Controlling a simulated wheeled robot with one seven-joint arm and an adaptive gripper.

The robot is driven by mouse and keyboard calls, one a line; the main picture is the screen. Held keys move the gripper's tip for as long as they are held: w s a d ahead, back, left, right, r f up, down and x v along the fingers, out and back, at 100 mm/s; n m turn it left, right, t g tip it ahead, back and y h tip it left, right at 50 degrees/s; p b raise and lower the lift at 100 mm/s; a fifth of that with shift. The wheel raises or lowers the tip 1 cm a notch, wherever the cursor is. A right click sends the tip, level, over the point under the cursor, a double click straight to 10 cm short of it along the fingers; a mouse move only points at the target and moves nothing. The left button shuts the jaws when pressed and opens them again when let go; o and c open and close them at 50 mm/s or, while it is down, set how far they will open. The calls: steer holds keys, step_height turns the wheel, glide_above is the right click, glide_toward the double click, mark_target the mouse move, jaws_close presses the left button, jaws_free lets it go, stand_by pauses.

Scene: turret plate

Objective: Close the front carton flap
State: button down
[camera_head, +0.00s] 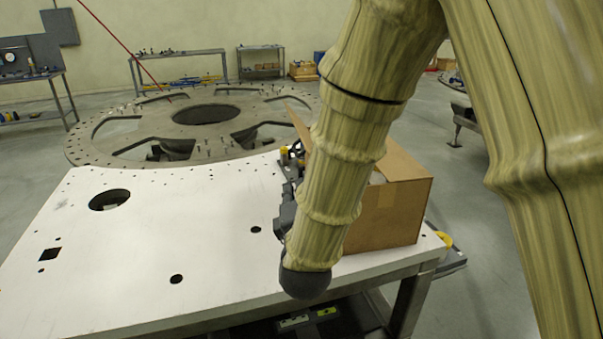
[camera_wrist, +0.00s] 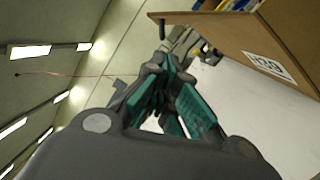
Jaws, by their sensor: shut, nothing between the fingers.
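The brown cardboard carton (camera_head: 398,208) stands on the right end of the white table, partly hidden behind my arm in the head view. One raised flap (camera_head: 298,124) shows as a thin slanted strip left of my arm. The carton also shows at the upper right of the wrist view (camera_wrist: 225,34), with a white printed label and some contents at its top edge. My gripper (camera_wrist: 172,78) is shut and empty, its teal-padded fingers close to the carton's edge. I cannot tell whether they touch it. In the head view my gripper (camera_head: 291,160) is mostly hidden beside the carton's left side.
The white table top (camera_head: 150,250) has several holes and is clear to the left of the carton. A large round turret plate (camera_head: 110,150) lies behind it. Shelves (camera_head: 180,65) stand along the back wall. A yellow object (camera_head: 444,239) is beside the table's right edge.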

steer(key=w+d+r+p, duration=0.2)
steer(key=w+d+p, duration=0.1)
steer(key=w+p, duration=0.4)
steer(key=w, duration=0.3)
steer(key=shift+w, duration=0.3)
steer(key=shift+w+a, duration=0.1)
steer(key=shift+a, duration=0.1)
